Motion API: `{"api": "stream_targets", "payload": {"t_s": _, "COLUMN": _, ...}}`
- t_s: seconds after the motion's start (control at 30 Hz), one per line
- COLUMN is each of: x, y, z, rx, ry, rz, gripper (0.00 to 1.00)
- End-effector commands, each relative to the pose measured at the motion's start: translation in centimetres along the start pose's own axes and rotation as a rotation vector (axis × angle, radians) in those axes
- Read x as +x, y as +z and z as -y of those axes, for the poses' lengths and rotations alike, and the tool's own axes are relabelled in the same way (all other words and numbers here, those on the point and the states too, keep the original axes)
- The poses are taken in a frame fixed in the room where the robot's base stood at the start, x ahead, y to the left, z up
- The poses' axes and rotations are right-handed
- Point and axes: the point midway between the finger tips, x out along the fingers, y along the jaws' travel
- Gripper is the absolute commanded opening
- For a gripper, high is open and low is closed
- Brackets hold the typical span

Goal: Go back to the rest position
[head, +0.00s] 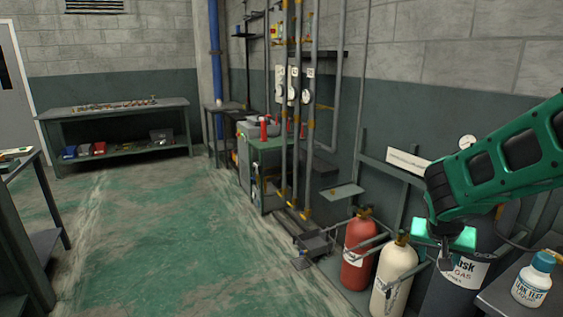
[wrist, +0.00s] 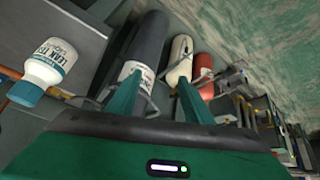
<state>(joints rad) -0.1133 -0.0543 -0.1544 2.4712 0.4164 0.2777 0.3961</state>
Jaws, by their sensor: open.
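My green arm reaches in from the right in the head view, with my gripper (head: 445,255) above and in front of the gas cylinders. In the wrist view the two green fingers of my gripper (wrist: 158,95) stand apart with nothing held between them. Behind them are a dark grey cylinder (wrist: 150,45), a cream cylinder (wrist: 180,55) and a red cylinder (wrist: 204,75). In the head view the dark cylinder (head: 450,290) is partly hidden by my gripper.
A white leak test bottle with a blue cap (head: 533,280) stands on a grey surface at the lower right. The red cylinder (head: 358,250) and cream cylinder (head: 394,272) stand by the wall. A workbench (head: 120,108) is at the back left. The green floor (head: 150,220) is clear.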

Motion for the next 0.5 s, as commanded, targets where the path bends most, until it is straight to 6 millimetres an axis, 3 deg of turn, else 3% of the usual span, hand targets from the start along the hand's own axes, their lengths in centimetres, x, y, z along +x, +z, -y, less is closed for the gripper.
{"api": "stream_targets", "payload": {"t_s": 0.03, "x": -1.7, "y": 0.9, "z": 1.0, "rx": -0.049, "ry": -0.058, "rz": 0.022, "gripper": 0.46}}
{"api": "stream_targets", "payload": {"t_s": 0.2, "x": -6.5, "y": 4.3, "z": 4.0, "rx": -0.246, "ry": -0.216, "rz": 0.085, "gripper": 0.46}}
{"api": "stream_targets", "payload": {"t_s": 0.5, "x": -13.3, "y": 9.3, "z": 6.4, "rx": -0.551, "ry": -0.397, "rz": 0.110, "gripper": 0.46}}
